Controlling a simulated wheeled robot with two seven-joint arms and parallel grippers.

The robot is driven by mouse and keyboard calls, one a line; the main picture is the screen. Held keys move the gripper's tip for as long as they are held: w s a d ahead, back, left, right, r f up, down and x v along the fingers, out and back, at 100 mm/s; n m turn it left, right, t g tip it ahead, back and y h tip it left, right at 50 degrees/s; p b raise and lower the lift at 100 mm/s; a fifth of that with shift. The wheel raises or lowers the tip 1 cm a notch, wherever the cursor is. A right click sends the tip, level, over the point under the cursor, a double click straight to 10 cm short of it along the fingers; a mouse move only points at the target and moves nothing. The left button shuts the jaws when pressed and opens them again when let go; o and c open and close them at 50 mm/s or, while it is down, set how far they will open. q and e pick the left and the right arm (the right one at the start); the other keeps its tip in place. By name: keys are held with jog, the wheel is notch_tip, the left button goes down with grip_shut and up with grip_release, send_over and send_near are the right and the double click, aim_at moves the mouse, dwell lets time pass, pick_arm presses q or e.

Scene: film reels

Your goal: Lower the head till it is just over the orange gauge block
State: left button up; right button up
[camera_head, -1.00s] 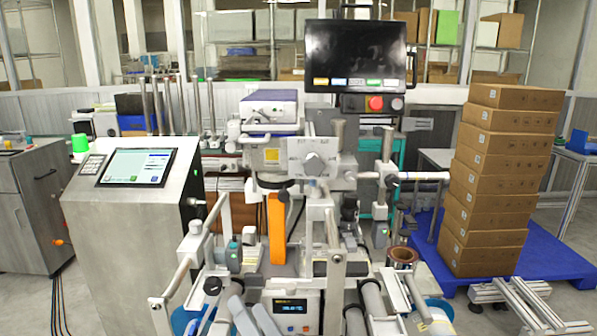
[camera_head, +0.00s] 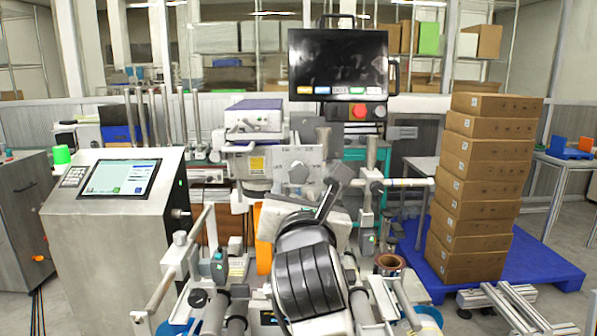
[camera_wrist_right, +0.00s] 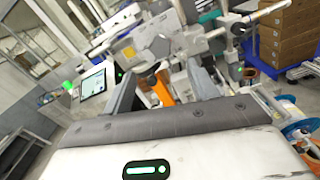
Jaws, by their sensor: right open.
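The orange gauge block (camera_head: 264,238) stands upright in the middle of the machine, its right side partly hidden by my right arm. It also shows in the wrist view (camera_wrist_right: 161,92), between my fingers. The head (camera_head: 257,163), a pale box with a yellow label, is above the block; the gap between them cannot be judged. To its right is a plate with a grey knob (camera_head: 298,172). My right gripper (camera_head: 327,192) is below and right of the knob. In the wrist view its fingers (camera_wrist_right: 162,88) are apart with nothing held. My left gripper is not seen.
A black screen (camera_head: 338,62) with a red button stands above the machine. A console (camera_head: 120,240) is at the left. Stacked cartons (camera_head: 478,190) stand on a blue pallet (camera_head: 545,262) at the right. Bars and rollers crowd the front of the machine.

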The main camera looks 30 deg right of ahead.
aim_at(299, 176)
jog(key=p+x, duration=0.2)
jog(key=x, duration=0.9)
jog(key=shift+w+d, duration=0.25)
jog(key=c, duration=1)
